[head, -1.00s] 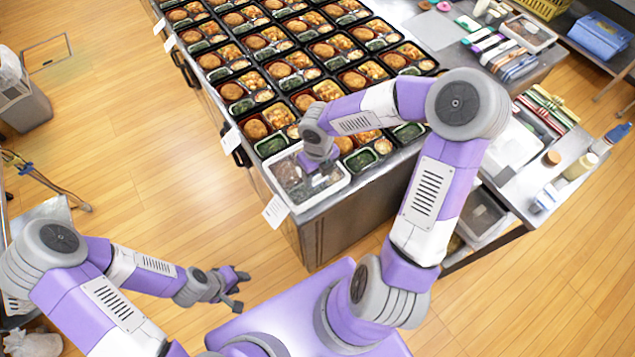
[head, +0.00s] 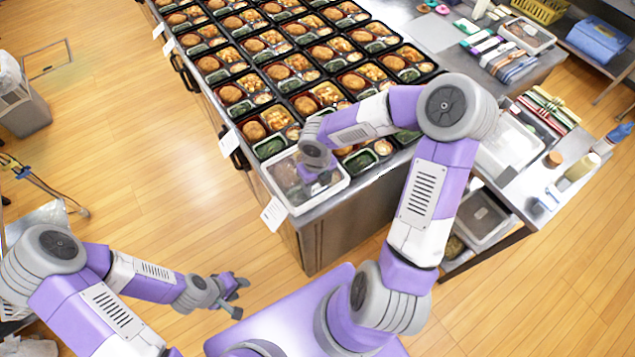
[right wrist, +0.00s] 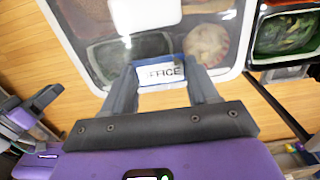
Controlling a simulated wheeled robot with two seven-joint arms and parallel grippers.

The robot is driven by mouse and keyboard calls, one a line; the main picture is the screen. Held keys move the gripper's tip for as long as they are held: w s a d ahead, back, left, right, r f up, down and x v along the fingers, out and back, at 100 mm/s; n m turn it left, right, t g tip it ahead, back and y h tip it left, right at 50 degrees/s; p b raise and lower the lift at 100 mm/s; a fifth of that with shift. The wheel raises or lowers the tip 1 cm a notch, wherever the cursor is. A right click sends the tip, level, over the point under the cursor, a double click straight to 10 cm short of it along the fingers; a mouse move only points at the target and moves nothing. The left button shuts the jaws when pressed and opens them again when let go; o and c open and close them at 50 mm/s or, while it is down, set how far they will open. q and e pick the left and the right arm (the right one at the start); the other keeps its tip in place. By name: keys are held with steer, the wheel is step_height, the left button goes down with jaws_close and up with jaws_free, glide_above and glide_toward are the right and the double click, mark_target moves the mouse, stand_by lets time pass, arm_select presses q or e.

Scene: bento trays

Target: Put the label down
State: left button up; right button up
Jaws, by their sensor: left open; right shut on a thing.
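The label is a small white card marked "FFICE" with a blue edge (right wrist: 162,73), seen in the right wrist view. My right gripper (right wrist: 165,90) is shut on it, with a finger at each side. Beyond it is a white-rimmed tray with a clear cover (right wrist: 85,80), which also shows in the head view (head: 282,200) at the near corner of the counter. In the head view my right gripper (head: 318,185) is over this tray, and the label is hidden there. Whether the label touches the cover I cannot tell. My left gripper (head: 238,292) is open and empty, above the floor.
Rows of black bento trays (head: 295,62) fill the counter behind the white-rimmed tray. White tags (head: 273,213) hang along the counter's left edge. A side table with a cutting board and bottles (head: 582,166) stands at right.

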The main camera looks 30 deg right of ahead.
mark_target(317, 187)
steer(key=shift+s+f, duration=0.5)
steer(key=shift+f, duration=0.15)
steer(key=o, duration=1.1)
steer(key=shift+w+r, duration=0.15)
steer(key=shift+r, duration=0.2)
steer(key=r+p, duration=0.1)
steer(key=r, duration=0.3)
steer(key=r+p, duration=0.2)
steer(key=r, duration=0.2)
steer(key=r+p, duration=0.2)
steer(key=r, duration=0.2)
steer(key=shift+w+r, duration=0.35)
